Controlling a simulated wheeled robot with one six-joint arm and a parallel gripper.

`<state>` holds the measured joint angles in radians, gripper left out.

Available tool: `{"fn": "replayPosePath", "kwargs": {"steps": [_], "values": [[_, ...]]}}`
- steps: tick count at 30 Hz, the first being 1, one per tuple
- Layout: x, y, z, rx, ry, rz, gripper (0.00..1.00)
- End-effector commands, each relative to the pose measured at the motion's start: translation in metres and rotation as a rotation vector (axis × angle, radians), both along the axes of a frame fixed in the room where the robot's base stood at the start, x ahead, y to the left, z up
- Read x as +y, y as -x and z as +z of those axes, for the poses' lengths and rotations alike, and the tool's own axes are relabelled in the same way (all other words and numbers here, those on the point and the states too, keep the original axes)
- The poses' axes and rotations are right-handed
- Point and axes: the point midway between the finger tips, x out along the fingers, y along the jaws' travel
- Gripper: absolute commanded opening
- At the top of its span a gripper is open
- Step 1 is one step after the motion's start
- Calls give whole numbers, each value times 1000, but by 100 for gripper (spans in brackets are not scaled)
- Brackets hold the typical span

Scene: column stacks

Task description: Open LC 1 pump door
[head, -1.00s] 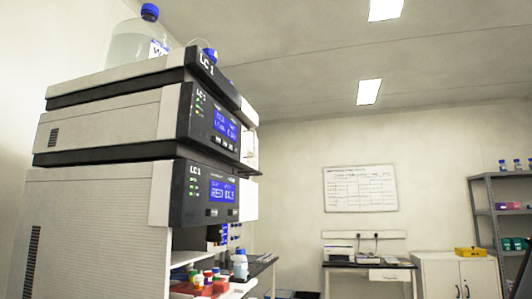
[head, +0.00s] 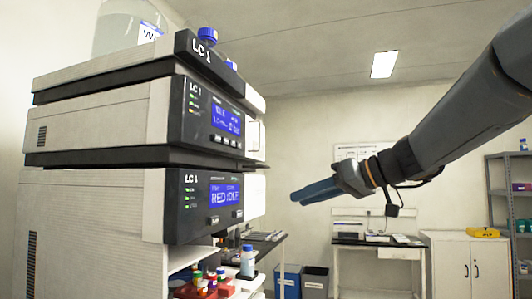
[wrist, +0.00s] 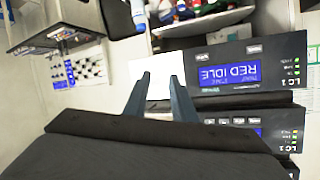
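The LC 1 stack stands at left in the head view. Its middle unit (head: 212,117), with a lit blue display, has a white door panel (head: 256,138) with a handle at its right front; it looks shut. The lower unit (head: 208,200) reads RED IDLE and also shows inverted in the wrist view (wrist: 240,70). My gripper (head: 298,195) hangs in the air right of the lower unit, apart from the stack and below the middle unit's door. In the wrist view my gripper (wrist: 160,75) has its two fingers apart, nothing between them. The middle unit's door is hidden there.
Bottles (head: 128,28) stand on top of the stack. Small coloured vials (head: 205,283) and a blue-capped bottle (head: 248,262) sit on a shelf below. Bins (head: 288,280), a bench (head: 375,245) and a white cabinet (head: 458,262) stand farther back.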

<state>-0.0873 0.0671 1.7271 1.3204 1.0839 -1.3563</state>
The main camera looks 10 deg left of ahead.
Motion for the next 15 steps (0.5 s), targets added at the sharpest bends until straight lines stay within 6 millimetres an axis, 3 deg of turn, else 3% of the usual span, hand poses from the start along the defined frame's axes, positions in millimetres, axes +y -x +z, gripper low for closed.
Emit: {"fn": "replayPosePath", "kwargs": {"steps": [1, 3, 6, 10, 15], "values": [[9, 0, 45, -92, -52, 36, 24], [18, 3, 90, -202, -112, 77, 24], [25, 9, 135, -314, -172, 112, 24], [30, 12, 161, -381, -209, 131, 24], [48, 8, 165, -388, -214, 134, 24]]}}
